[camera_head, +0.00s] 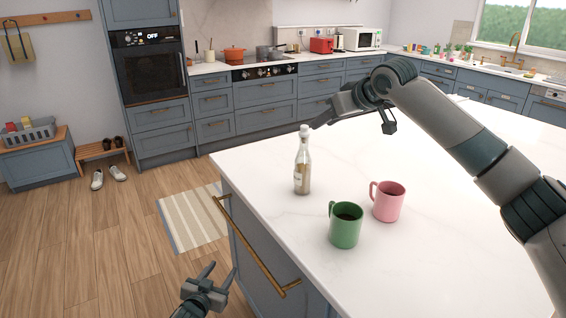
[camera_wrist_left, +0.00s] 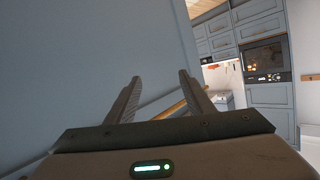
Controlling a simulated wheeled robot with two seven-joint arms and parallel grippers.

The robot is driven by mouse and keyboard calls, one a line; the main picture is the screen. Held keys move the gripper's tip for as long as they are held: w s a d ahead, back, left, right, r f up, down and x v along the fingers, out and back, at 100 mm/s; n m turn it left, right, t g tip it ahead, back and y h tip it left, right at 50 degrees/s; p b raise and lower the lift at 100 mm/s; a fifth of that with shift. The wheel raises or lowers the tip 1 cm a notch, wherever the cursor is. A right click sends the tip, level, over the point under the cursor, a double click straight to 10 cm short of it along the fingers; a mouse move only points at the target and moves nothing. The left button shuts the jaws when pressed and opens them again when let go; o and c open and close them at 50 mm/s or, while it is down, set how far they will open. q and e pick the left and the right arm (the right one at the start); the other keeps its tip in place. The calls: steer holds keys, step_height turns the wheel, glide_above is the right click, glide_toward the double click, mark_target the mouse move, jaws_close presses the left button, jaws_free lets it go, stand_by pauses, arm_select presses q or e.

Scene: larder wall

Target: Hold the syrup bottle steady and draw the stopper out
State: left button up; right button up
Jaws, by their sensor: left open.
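The syrup bottle (camera_head: 302,172) stands upright on the white island top near its left edge. It is clear glass with a pale label, and its light stopper (camera_head: 304,130) sits in the neck. My right gripper (camera_head: 353,125) is above the counter, to the right of the bottle's top and apart from it; its fingers are spread and hold nothing. My left gripper (camera_head: 219,272) is low beside the island's left side, below the counter top, open and empty. In the left wrist view its two fingers (camera_wrist_left: 160,95) stand apart, with the blue cabinet front beyond.
A green mug (camera_head: 346,226) and a pink mug (camera_head: 388,202) stand to the right of the bottle, nearer the camera. A brass handle (camera_head: 250,246) sticks out from the island's side near my left gripper.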

arm_select(q)
steer(key=w+r+t+h, duration=0.15)
steer(key=w+r, duration=0.35)
steer(key=r, duration=1.3)
steer(key=w+r+t+y, duration=0.1)
steer(key=w+r+t, duration=0.35)
steer(key=r, duration=1.35)
steer(key=m+g+h, duration=0.2)
steer(key=g+h, duration=0.2)
steer(key=h, duration=0.1)
glide_toward(304, 134)
step_height(304, 134, down, 3)
steer(key=s+a, duration=0.1)
steer(key=s, duration=0.1)
steer(key=x, duration=1.7)
steer(key=shift+w+f, duration=0.2)
steer(key=shift+a, duration=0.1)
